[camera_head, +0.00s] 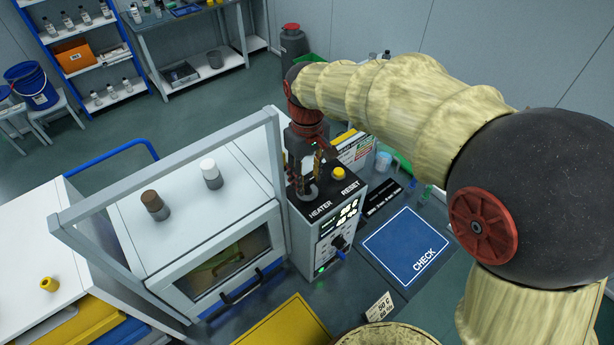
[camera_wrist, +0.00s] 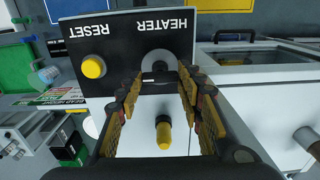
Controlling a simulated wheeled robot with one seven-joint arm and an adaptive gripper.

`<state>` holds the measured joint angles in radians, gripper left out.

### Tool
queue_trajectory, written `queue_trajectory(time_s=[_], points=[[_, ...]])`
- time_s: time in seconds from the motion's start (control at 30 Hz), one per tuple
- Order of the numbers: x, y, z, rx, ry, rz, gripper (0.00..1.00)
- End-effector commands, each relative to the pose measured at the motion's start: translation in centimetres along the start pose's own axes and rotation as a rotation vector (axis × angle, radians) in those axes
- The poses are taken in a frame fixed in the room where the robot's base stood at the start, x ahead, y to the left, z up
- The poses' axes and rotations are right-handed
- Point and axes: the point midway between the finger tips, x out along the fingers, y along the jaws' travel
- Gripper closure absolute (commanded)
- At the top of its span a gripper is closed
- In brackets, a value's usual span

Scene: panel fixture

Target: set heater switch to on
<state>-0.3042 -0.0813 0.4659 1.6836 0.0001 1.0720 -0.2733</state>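My gripper (camera_head: 309,180) points down over the HEATER side of the panel. In the wrist view my gripper (camera_wrist: 159,80) is open, with one finger on each side of the switch and a gap between them. Contact with the switch cannot be made out.
A yellow reset button (camera_head: 338,173) sits beside the switch. The box front has a lit display (camera_head: 348,209) and a dark knob (camera_head: 338,242). A white glass-fronted cabinet (camera_head: 200,225) under a grey frame stands to the left. A blue CHECK mat (camera_head: 407,245) lies bare to the right.

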Motion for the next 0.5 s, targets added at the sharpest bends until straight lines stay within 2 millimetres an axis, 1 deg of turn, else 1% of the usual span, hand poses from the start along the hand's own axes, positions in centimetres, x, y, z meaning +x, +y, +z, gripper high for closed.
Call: queue_trajectory(time_s=[0.03, 0.3, 0.5], points=[[-0.06, 0.02, -0.03, 0.0, 0.001, 0.0, 0.59], [0.01, 0.0, 0.02, -0.001, -0.001, 0.0, 0.45], [0.03, -0.01, 0.04, -0.001, -0.001, 0.0, 0.45]])
